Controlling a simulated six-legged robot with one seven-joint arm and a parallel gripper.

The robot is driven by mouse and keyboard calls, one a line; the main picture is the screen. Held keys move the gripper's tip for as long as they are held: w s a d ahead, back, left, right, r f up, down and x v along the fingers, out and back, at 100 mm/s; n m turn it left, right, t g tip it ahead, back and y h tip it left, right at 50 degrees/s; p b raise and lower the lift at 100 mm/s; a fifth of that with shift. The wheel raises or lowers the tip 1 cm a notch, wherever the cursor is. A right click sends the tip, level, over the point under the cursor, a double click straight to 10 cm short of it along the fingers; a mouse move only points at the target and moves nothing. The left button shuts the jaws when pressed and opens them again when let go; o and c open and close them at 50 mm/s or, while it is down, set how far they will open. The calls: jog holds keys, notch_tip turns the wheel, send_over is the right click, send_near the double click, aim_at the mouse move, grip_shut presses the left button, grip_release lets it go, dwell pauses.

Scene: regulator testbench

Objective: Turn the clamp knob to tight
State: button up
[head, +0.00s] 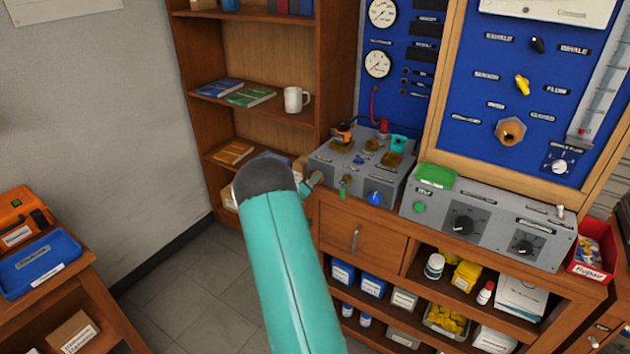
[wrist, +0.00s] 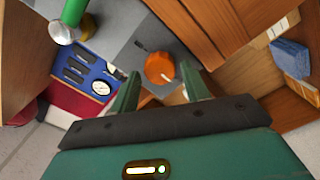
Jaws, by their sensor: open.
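In the wrist view, a round orange knob-like part (wrist: 159,68) shows between and beyond the fingertips of my gripper (wrist: 160,80), on a grey surface. The fingers are apart and nothing is held; I cannot tell whether they touch the orange part. In the head view, my gripper (head: 314,181) is mostly hidden behind my teal arm, at the left front of a grey bench box (head: 328,173). An orange and black part (head: 341,133) stands on that box's back left. The labels are too small to read, so I cannot tell for certain which part is the clamp knob.
The box also carries a blue knob (head: 374,198) and a green part (head: 342,188). A second grey box (head: 490,228) with black dials stands to the right. A bookshelf (head: 190,70) is behind on the left. In the wrist view, a green cylinder (wrist: 62,28) is at upper left.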

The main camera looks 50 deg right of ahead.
jog(key=shift+w+d, duration=0.15)
jog(key=shift+d, duration=0.75)
jog(key=c, duration=0.7)
